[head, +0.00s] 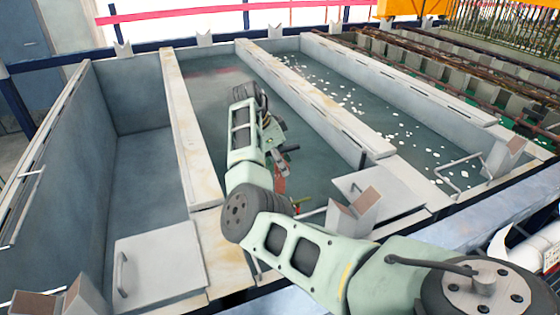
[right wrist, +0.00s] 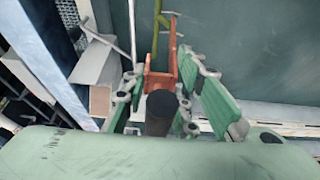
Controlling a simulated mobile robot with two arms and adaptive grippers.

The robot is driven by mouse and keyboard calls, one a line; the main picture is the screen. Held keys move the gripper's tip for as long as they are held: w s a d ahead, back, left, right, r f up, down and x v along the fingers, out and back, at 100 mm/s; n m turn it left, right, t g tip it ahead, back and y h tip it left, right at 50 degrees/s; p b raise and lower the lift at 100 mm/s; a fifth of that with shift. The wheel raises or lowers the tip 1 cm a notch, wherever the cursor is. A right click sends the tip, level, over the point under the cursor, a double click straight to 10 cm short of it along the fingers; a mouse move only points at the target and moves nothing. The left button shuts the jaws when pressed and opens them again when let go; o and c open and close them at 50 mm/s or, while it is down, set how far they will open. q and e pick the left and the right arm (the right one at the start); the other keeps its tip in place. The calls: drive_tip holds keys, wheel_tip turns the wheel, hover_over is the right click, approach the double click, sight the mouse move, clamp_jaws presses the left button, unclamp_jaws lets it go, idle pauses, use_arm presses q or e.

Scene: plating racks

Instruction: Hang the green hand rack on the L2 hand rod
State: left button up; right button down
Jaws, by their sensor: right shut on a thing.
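My right gripper (head: 284,158) is over the dark liquid of the middle tank in the head view. In the right wrist view the right gripper (right wrist: 165,78) has its green fingers on either side of an orange-red bracket. The bracket looks like part of the green hand rack (right wrist: 160,66), with thin olive-green bars beyond it. In the head view only a small orange-red piece of the rack (head: 280,184) shows below the gripper; my arm hides much of it. I cannot tell which rod is the L2 hand rod. My left gripper is out of view.
An empty-looking tank (head: 140,165) is at the left. A tank with white floating bits (head: 390,120) is at the right. Pale walls (head: 185,130) divide them. A V-shaped support block (head: 355,214) and lids stand along the near edge. Brown rails run at the far right.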

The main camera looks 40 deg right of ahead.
sight(281, 197)
drive_tip(key=shift+s+f+b, duration=0.1)
drive_tip(key=shift+f+b, duration=5.3)
drive_tip(key=shift+f, duration=1.25)
drive_tip(key=shift+s+a+r+p, duration=0.1)
drive_tip(key=shift+s+r+p, duration=0.15)
drive_tip(key=shift+p, duration=0.3)
drive_tip(key=shift+s+a+p, duration=0.25)
drive_tip(key=shift+s+p, duration=0.6)
drive_tip(key=shift+s+a+p, duration=0.3)
drive_tip(key=shift+s+p, duration=0.5)
drive_tip(key=shift+s, duration=0.1)
drive_tip(key=shift+s+a+p, duration=0.25)
drive_tip(key=shift+s+p, duration=0.6)
drive_tip(key=shift+f+b, duration=0.35)
drive_tip(key=shift+f, duration=0.15)
drive_tip(key=shift+w+f+b, duration=0.1)
drive_tip(key=shift+f+b, duration=0.35)
drive_tip(key=shift+f, duration=0.85)
